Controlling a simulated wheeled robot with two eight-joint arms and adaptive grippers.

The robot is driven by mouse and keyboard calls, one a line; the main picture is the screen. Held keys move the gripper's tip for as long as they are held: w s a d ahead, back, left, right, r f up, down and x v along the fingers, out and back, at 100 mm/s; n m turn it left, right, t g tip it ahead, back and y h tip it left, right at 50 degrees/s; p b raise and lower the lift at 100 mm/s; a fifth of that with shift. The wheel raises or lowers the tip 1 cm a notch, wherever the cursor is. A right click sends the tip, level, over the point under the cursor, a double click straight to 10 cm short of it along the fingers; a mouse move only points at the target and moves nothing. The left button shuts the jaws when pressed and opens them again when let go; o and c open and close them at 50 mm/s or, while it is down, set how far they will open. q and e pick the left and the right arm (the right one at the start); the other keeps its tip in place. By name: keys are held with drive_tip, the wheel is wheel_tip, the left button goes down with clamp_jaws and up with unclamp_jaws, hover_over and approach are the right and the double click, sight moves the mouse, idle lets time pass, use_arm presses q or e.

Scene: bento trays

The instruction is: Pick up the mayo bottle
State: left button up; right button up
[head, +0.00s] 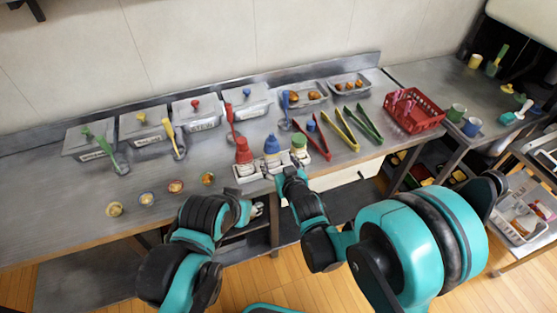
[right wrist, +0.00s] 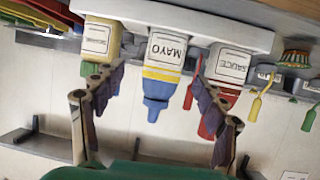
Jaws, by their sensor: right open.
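The mayo bottle (right wrist: 164,62) has a white label reading MAYO, yellow and blue bands and a blue nozzle. In the head view its blue cap (head: 271,144) stands between a red-capped and a green-capped bottle. My right gripper (right wrist: 157,88) is open, one finger on each side of the mayo bottle in the right wrist view, which is upside down. I cannot tell if the fingers touch it. In the head view my right gripper (head: 284,178) is at the front of the bottle rack. My left gripper (head: 254,211) is low before the counter edge, its fingers unclear.
The SAUCE bottle (right wrist: 229,70) and a yellow-banded bottle (right wrist: 100,40) stand close beside the mayo in a white rack (head: 245,178). Red tongs (head: 318,144) lie right of the rack. Small bowls (head: 176,186) stand to the left. Lidded containers (head: 197,111) line the back.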

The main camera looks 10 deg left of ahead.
sight(274, 158)
drive_tip(key=shift+x, duration=1.1)
drive_tip(key=b+x, duration=0.1)
drive_tip(key=x, duration=0.1)
drive_tip(key=b+x, duration=0.1)
drive_tip(key=x, duration=0.1)
drive_tip(key=shift+a+f, duration=0.3)
drive_tip(key=shift+f, duration=0.05)
drive_tip(key=shift+w+a+b, duration=0.1)
drive_tip(key=shift+w+b, duration=0.05)
drive_tip(key=shift+b, duration=0.15)
drive_tip(key=shift+r, duration=0.1)
drive_tip(key=c, duration=0.8)
